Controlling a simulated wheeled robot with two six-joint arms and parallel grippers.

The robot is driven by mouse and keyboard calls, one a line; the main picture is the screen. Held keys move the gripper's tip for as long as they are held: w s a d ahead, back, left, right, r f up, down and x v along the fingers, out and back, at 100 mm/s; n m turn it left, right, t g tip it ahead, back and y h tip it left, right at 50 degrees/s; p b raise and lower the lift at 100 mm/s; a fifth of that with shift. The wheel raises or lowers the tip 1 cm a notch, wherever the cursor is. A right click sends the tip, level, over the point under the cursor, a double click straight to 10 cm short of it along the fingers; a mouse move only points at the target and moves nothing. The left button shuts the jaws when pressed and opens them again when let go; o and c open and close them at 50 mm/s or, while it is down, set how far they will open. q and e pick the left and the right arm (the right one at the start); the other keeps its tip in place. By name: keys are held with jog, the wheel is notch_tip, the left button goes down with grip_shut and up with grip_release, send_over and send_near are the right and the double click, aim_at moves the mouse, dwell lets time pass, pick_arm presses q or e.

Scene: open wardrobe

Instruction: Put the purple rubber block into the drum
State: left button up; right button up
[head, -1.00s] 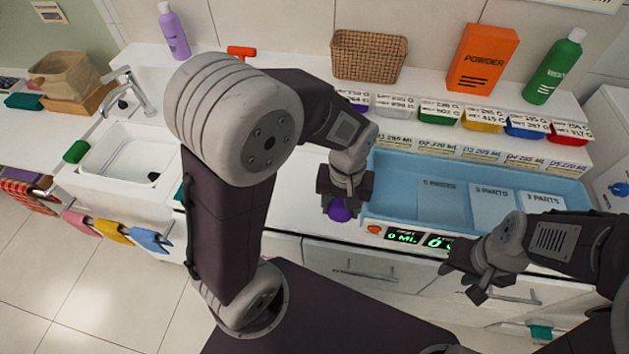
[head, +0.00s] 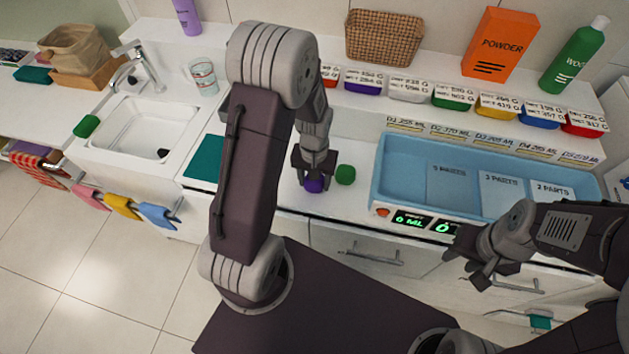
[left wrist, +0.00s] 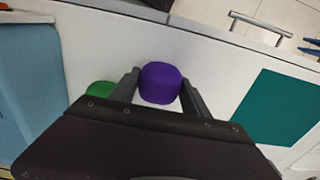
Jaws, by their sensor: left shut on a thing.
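The purple rubber block (head: 314,185) is a small rounded block at the front of the white counter. My left gripper (head: 313,172) is shut on it from above, and in the left wrist view the purple block (left wrist: 160,82) sits between the two fingers. I cannot tell whether it touches the counter. My right gripper (head: 477,272) hangs empty in front of the blue tray, its fingers apart. No drum can be made out in these views.
A green block (head: 345,174) sits just right of the purple one. A blue tray (head: 400,205) with display stands further right. A teal mat (head: 205,158), a glass (head: 204,78) and a sink (head: 165,120) are to the left. Labelled bins, a basket (head: 384,38) and bottles line the back.

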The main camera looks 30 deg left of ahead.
pick_arm(q)
jog(key=shift+w+f, duration=0.15)
jog(key=shift+f, duration=0.25)
jog(key=shift+f, duration=0.15)
jog(key=o, duration=1.7)
jog(key=shift+c, duration=0.2)
